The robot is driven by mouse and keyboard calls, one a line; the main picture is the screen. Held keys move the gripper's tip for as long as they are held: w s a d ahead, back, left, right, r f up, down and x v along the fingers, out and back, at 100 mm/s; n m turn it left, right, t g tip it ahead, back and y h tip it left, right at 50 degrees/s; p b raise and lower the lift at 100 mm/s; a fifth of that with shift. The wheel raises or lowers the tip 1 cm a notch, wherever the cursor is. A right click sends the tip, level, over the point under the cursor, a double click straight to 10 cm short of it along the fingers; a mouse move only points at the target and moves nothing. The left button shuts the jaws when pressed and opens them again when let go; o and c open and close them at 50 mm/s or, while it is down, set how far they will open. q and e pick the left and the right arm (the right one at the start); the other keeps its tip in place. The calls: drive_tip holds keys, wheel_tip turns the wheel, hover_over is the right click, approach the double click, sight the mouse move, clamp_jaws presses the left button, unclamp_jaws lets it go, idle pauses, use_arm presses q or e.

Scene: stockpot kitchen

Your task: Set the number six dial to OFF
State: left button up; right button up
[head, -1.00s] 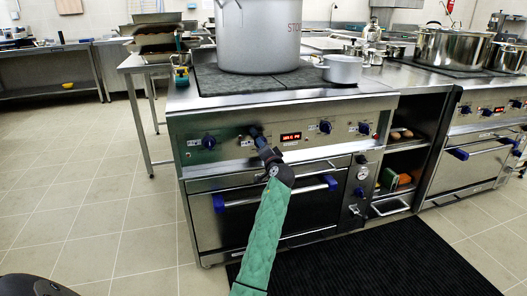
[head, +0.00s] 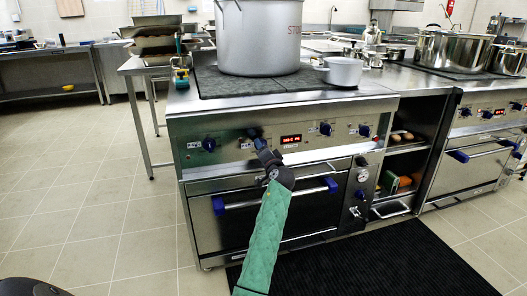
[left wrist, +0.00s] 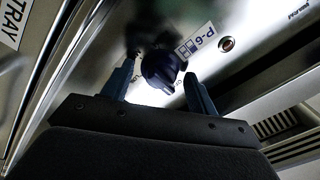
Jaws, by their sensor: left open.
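The number six dial (left wrist: 160,68) is a dark blue knob on the steel stove front, with a P-6 label beside it in the left wrist view. In the head view the dial (head: 254,132) is partly covered by my left gripper (head: 261,142). In the left wrist view my left gripper (left wrist: 160,72) is open, with its two blue fingers on either side of the dial near the tips. I cannot tell whether a finger touches it. The dial's pointer and marks are not readable. My right gripper is not in view.
Other blue dials (head: 209,144) sit along the same panel, around a red display (head: 291,139). The oven handle (head: 275,196) runs below. A large stockpot (head: 258,40) and a small pot (head: 342,71) stand on the stove top.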

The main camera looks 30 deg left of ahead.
use_arm(q)
drive_tip(key=p+v, duration=0.1)
drive_tip(key=v, duration=0.6)
drive_tip(key=shift+s+d, duration=0.2)
drive_tip(key=shift+d, duration=0.1)
